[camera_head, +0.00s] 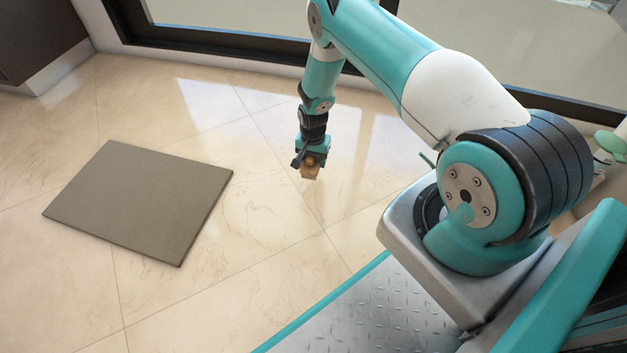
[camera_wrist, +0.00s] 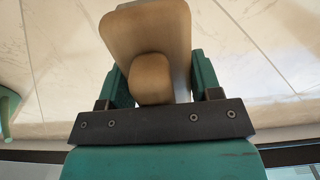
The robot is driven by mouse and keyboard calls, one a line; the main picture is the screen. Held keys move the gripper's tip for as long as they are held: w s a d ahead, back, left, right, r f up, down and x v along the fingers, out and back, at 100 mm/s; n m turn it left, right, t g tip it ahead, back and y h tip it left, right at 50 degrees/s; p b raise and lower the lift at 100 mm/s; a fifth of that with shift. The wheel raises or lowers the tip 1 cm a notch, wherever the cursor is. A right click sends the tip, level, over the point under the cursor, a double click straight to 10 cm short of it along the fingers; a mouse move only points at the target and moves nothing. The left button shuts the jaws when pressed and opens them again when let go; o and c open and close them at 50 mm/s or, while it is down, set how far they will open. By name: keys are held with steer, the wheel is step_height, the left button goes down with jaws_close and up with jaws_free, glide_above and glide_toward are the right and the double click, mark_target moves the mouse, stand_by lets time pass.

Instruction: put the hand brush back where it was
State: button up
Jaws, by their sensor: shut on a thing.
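The hand brush (camera_wrist: 155,38) is a tan, wooden-looking piece with a rounded knob, seen close up in the wrist view. My gripper (camera_wrist: 160,82) is shut on it, with a green finger on either side of the knob. In the head view my gripper (camera_head: 307,163) hangs pointing down over the tiled floor, right of the grey mat. A small tan part of the brush (camera_head: 310,172) shows at its tip. The bristles cannot be made out.
A flat grey-brown mat (camera_head: 140,200) lies on the pale tiled floor at the left. A dark cabinet (camera_head: 40,35) stands at the upper left. A dark-framed window (camera_head: 230,45) runs along the back. Floor between mat and gripper is clear.

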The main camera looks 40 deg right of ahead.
step_height(320, 180, down, 7)
steer(key=b, duration=0.3)
steer(key=shift+f, duration=0.15)
steer(key=shift+f+b, duration=0.2)
steer(key=shift+b, duration=0.15)
steer(key=o, duration=0.8)
steer(key=shift+o, duration=0.2)
